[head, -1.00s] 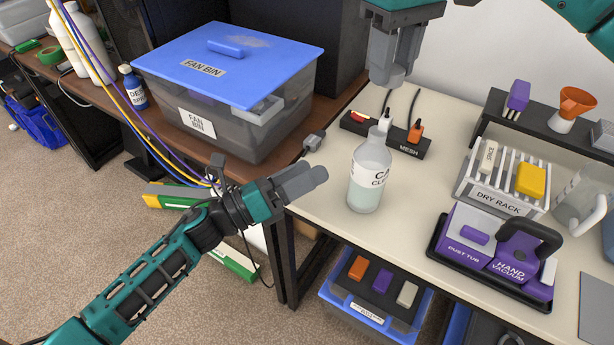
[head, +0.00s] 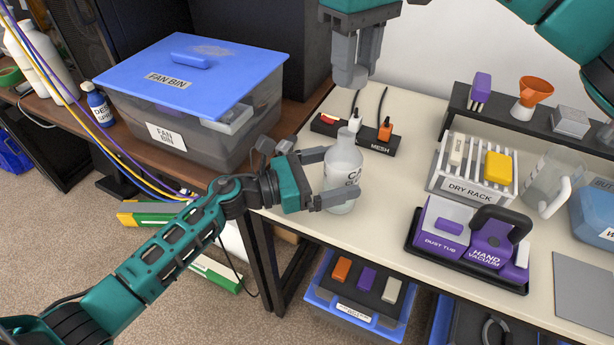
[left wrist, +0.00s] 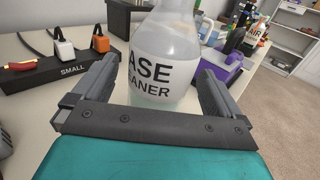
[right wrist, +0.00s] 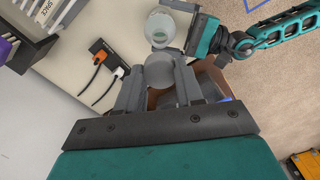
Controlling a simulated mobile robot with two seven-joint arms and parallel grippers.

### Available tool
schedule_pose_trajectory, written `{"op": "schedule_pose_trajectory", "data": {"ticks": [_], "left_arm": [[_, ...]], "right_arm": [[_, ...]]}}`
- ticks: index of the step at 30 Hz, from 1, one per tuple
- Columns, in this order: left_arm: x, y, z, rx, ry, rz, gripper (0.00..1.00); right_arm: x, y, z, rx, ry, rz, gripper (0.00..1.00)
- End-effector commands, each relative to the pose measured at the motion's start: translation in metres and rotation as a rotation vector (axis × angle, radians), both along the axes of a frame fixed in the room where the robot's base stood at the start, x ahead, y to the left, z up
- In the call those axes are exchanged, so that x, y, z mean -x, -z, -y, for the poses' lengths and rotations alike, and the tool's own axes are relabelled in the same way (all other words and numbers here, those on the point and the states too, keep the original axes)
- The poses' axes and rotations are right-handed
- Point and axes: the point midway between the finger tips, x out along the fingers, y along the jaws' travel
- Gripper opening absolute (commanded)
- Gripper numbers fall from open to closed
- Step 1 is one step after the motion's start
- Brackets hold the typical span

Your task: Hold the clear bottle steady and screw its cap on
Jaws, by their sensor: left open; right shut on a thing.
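The clear bottle (head: 342,185) stands upright on the cream bench, with pale liquid and a printed label. It also shows in the left wrist view (left wrist: 160,40). My left gripper (head: 340,174) is open, its fingers on either side of the bottle's body; contact is not clear. My right gripper (head: 350,78) is above the bottle and a little behind, pointing down. In the right wrist view it is shut on a grey round cap (right wrist: 160,70). The bottle's open mouth (right wrist: 160,27) is apart from the cap there.
A power strip (head: 352,132) with plugs and cables lies behind the bottle. A drying rack (head: 470,188) and a hand vacuum in its tray (head: 412,228) stand to the right. The fan bin (head: 190,110) is on the brown desk at left. Some bare bench lies right of the bottle.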

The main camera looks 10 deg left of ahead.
Motion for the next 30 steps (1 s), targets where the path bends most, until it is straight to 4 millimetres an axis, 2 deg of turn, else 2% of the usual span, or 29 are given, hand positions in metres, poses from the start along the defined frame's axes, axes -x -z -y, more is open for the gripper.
{"op": "schedule_pose_trajectory", "data": {"ticks": [6,16,30], "left_arm": [[-0.009,0.000,0.018,0.000,-0.001,-0.001,1.00],[-0.010,0.000,0.020,0.000,-0.001,-0.002,1.00],[-0.010,0.000,0.020,0.001,-0.001,-0.002,0.55]], "right_arm": [[0.000,0.000,0.000,0.000,0.000,0.000,0.06],[0.000,0.000,0.000,0.000,0.000,0.000,0.06],[0.000,0.000,0.000,0.000,0.000,0.000,0.06]]}}
